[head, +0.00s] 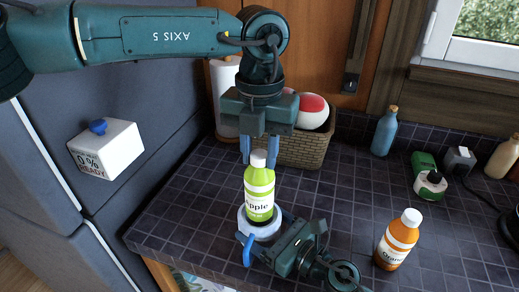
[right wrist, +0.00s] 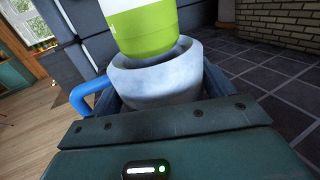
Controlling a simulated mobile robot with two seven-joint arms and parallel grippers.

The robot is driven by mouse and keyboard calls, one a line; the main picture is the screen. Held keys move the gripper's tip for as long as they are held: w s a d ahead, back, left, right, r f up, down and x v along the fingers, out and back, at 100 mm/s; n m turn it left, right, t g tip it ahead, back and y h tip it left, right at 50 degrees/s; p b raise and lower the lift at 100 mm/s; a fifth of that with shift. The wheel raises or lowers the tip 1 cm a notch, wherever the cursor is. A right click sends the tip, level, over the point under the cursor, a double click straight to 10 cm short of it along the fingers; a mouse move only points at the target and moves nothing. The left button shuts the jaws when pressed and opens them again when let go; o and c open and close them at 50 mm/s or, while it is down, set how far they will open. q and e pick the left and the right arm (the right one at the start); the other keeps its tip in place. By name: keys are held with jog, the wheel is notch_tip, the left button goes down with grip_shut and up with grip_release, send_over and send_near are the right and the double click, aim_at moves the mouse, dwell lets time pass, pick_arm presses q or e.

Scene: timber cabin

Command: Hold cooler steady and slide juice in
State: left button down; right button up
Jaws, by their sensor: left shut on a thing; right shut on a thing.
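The green apple juice bottle (head: 259,196) with a white cap is upright. My left gripper (head: 258,158) comes down from above and is shut on its top. The cooler (head: 263,232) is a round, pale grey, open-topped cup; it also shows in the right wrist view (right wrist: 150,84). My right gripper (head: 268,232) is shut on the cooler near the counter's front edge. In the right wrist view the bottle's green base (right wrist: 150,38) is over the cooler's mouth, with the dark inside showing below. Whether the base is slightly below the rim I cannot tell.
An orange juice bottle (head: 398,240) stands to the right on the dark tiled counter (head: 340,190). A wicker basket (head: 303,150) and a paper roll (head: 224,92) are behind. A blue bottle (head: 385,131) and a green-and-white item (head: 429,183) are further right. A white carton (head: 106,149) shows at left.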

aim_at(259, 176)
pick_arm(q)
jog(key=shift+f, duration=0.15)
jog(key=shift+f, duration=0.35)
jog(key=shift+f, duration=0.7)
jog(key=shift+f, duration=0.35)
jog(key=shift+f, duration=0.65)
jog(key=shift+f, duration=0.35)
jog(key=shift+f, duration=0.3)
jog(key=shift+f, duration=0.35)
jog(key=shift+f, duration=0.55)
